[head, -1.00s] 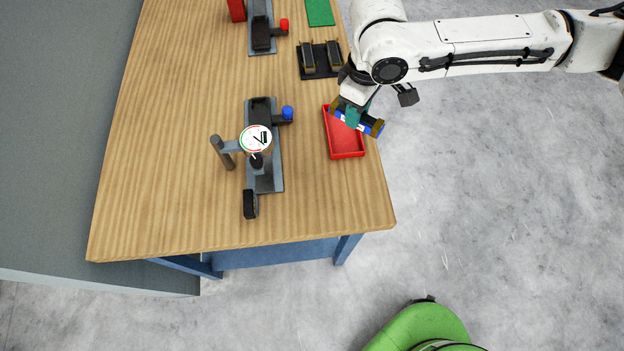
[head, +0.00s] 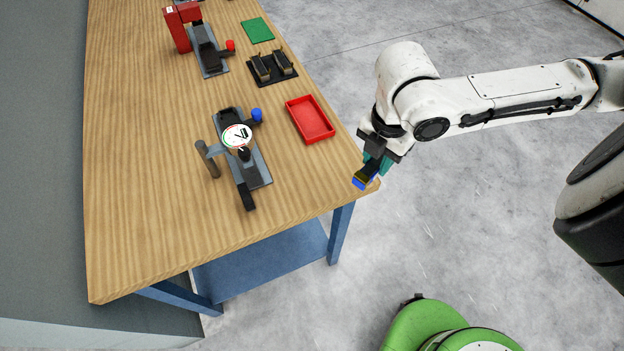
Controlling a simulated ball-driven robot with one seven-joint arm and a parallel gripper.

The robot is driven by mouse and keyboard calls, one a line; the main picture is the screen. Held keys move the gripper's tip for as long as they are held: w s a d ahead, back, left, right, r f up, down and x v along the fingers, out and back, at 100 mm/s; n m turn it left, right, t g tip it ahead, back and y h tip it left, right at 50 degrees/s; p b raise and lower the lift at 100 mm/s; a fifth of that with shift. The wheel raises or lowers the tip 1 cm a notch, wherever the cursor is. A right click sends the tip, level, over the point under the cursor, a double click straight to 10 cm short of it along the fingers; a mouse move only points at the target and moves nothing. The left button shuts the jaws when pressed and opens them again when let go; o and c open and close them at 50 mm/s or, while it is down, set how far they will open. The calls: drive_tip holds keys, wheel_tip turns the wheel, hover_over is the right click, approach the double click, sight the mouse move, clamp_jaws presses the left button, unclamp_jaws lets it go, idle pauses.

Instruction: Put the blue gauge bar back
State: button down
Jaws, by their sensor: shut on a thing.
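The blue gauge bar (head: 359,182), blue with darker and yellowish parts, is held in my gripper (head: 375,168). The teal fingers are shut on it and partly hide it. In the head view the bar overlaps the table's near right corner; its height above the top is hard to tell. A black holder (head: 272,72) with two dark upright blocks stands at the table's right side, further back. A grey gauge stand (head: 257,166) with a round dial and a blue knob (head: 256,115) stands left of my gripper. A shallow red tray (head: 311,122) lies between them, empty.
A second grey stand (head: 208,52) with a red knob and red block is further back, with a green plate (head: 257,30) beside it. The wooden table (head: 140,200) is clear at its left and front. Grey floor (head: 470,190) lies right of the table.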

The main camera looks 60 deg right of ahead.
wheel_tip(320, 180, down, 2)
drive_tip(key=w+b, duration=0.3)
drive_tip(key=b, duration=0.6)
hover_over(316, 177)
drive_tip(key=f, duration=0.6)
drive_tip(key=shift+s+f, duration=0.3)
drive_tip(key=shift+f, duration=0.1)
drive_tip(key=shift+w+f, duration=0.1)
drive_tip(key=shift+f, duration=0.1)
drive_tip(key=shift+w+f, duration=0.15)
drive_tip(key=shift+f, duration=0.8)
drive_tip(key=shift+w+f, duration=0.1)
drive_tip(key=shift+f, duration=0.8)
